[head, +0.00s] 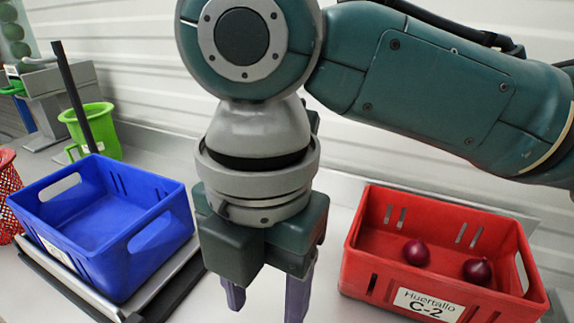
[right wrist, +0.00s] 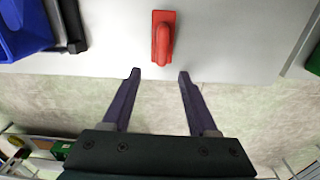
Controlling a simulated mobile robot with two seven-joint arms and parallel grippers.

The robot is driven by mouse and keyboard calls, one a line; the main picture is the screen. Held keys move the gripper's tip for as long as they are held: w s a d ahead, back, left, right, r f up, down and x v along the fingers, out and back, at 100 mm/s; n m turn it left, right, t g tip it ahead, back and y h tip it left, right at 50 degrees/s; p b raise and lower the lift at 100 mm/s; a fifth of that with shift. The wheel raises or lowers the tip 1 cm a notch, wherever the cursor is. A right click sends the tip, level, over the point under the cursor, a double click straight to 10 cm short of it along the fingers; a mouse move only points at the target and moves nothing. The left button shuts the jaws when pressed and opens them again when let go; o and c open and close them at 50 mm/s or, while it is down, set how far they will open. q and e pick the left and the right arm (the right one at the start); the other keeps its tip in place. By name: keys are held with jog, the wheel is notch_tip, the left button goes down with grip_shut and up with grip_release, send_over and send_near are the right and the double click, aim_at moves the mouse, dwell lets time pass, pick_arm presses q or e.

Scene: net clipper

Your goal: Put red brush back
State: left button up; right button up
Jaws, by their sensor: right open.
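The red brush (right wrist: 163,38) lies on the light grey table top in the right wrist view, near the table's edge. It does not show in the head view. My right gripper (head: 267,300) hangs pointing down between the two crates in the head view. In the right wrist view my right gripper (right wrist: 160,74) is open and empty. Its fingertips are apart from the brush, which appears just beyond them and roughly in line with the gap. My left gripper is not in view.
A blue empty crate (head: 160,240) stands on a scale-like platform at left. A red crate (head: 400,283) with two red onions (head: 416,253) stands at right. A green bucket (head: 102,125) and a red perforated basket (head: 8,195) are farther left. The table around the brush is clear.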

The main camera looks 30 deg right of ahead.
jog(key=s+a+f+m+t+y, duration=0.25)
jog(key=s+m, duration=0.35)
jog(key=m, duration=0.5)
jog(key=s+d+f+m+t+h, duration=0.1)
jog(key=s+d+m, duration=0.5)
jog(key=d+m, duration=0.6)
jog(key=shift+d+h, duration=0.2)
jog(key=shift+h, duration=0.65)
